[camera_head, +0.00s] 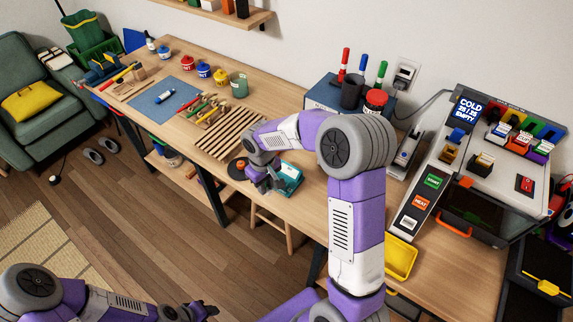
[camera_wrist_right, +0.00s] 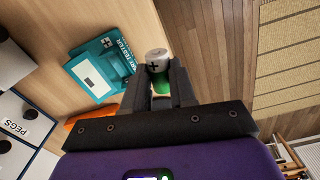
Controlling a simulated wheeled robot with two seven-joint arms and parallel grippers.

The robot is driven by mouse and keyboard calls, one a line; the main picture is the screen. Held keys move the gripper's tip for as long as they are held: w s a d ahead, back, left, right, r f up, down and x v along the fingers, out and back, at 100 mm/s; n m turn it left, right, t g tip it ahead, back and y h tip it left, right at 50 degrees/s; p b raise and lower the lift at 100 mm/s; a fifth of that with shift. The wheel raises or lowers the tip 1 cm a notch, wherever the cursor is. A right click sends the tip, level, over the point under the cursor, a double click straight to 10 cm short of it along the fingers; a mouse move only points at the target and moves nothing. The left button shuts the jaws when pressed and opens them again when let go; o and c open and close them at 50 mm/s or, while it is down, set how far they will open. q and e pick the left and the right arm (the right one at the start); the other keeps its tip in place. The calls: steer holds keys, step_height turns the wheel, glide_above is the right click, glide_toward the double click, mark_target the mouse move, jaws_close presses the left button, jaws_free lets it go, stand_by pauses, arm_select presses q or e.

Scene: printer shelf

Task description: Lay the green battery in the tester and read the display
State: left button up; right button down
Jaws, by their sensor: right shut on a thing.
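My right gripper (camera_head: 262,186) is over the front edge of the workbench. In the right wrist view the gripper (camera_wrist_right: 162,88) is shut on the green battery (camera_wrist_right: 162,80), whose pale end with a plus sign sticks out between the fingers. The teal tester (camera_head: 291,177) lies on the bench just right of the gripper in the head view. It also shows in the wrist view (camera_wrist_right: 108,60), beside the battery and apart from it in the picture. A pale panel shows on it; no reading is legible. My left gripper (camera_head: 203,311) is low over the floor, its jaws unclear.
A slatted wooden rack (camera_head: 230,133) lies behind the gripper. A dark disc with an orange middle (camera_head: 238,168) lies to its left. A large machine (camera_head: 475,165) with a lit display stands at the right, with a yellow tray (camera_head: 401,258) at its front.

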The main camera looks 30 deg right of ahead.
steer(key=w+d+r+n+b, duration=0.1)
steer(key=w+d+r+n, duration=0.1)
steer(key=d, duration=0.4)
steer(key=shift+w+d+r, duration=0.35)
steer(key=shift+w+r, duration=0.05)
steer(key=shift+w, duration=0.2)
steer(key=shift+s, duration=0.1)
steer(key=shift+f+b, duration=1.35)
steer(key=shift+f, duration=1.2)
steer(key=shift+f, duration=0.15)
